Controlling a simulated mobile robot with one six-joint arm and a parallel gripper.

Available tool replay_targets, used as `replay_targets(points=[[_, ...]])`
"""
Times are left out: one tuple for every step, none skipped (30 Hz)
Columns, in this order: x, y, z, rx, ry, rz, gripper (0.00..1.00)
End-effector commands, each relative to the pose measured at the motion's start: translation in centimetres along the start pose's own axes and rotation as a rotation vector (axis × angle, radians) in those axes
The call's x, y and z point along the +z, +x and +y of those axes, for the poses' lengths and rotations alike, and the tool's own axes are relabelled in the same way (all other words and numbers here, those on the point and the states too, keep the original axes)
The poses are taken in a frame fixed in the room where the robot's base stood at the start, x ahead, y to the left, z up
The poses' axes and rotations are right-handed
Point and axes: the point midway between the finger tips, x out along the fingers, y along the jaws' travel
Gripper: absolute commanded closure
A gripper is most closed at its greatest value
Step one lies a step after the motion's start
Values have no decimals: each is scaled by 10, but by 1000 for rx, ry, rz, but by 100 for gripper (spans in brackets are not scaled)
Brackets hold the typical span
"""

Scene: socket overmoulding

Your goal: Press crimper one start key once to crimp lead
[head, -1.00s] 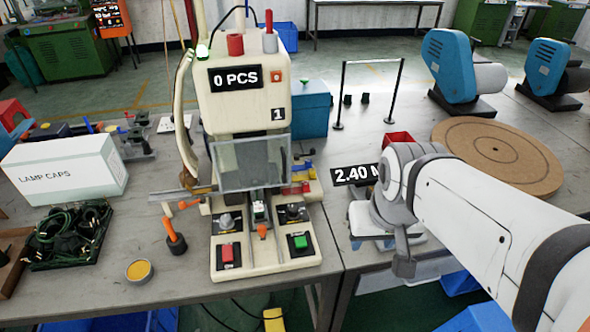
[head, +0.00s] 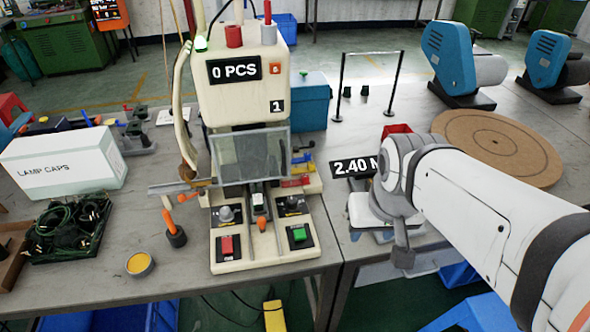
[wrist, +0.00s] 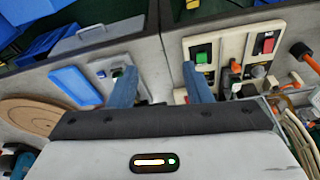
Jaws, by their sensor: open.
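Crimper one (head: 243,95) is the cream machine marked "1" with a "0 PCS" display. On its front base are a green key (head: 299,234) at right and a red key (head: 228,246) at left. A clear guard (head: 250,157) hangs above the base. In the wrist view the green key (wrist: 203,53) shows just beyond the right fingertip, and the red key (wrist: 266,43) lies further right. My gripper (wrist: 160,88) is open, with nothing between its blue fingers. It is above the table edge, between the crimper and a pale device. In the head view my arm largely hides it.
The lamp caps box (head: 62,163), a tray of green leads (head: 70,228) and a yellow tin (head: 139,264) are left of the crimper. A "2.40" sign (head: 355,167) stands at its right. A round brown board (head: 497,148) lies behind my arm.

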Motion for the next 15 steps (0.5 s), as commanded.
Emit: replay_targets(points=[[0, 0, 0, 0, 0, 0, 55], [0, 0, 0, 0, 0, 0, 55], [0, 0, 0, 0, 0, 0, 58], [0, 0, 0, 0, 0, 0, 60], [0, 0, 0, 0, 0, 0, 63], [0, 0, 0, 0, 0, 0, 66], [0, 0, 0, 0, 0, 0, 68], [0, 0, 0, 0, 0, 0, 71], [0, 0, 0, 0, 0, 0, 74], [0, 0, 0, 0, 0, 0, 77], [0, 0, 0, 0, 0, 0, 79], [0, 0, 0, 0, 0, 0, 82], [0, 0, 0, 0, 0, 0, 85], [0, 0, 0, 0, 0, 0, 87], [0, 0, 0, 0, 0, 0, 90]])
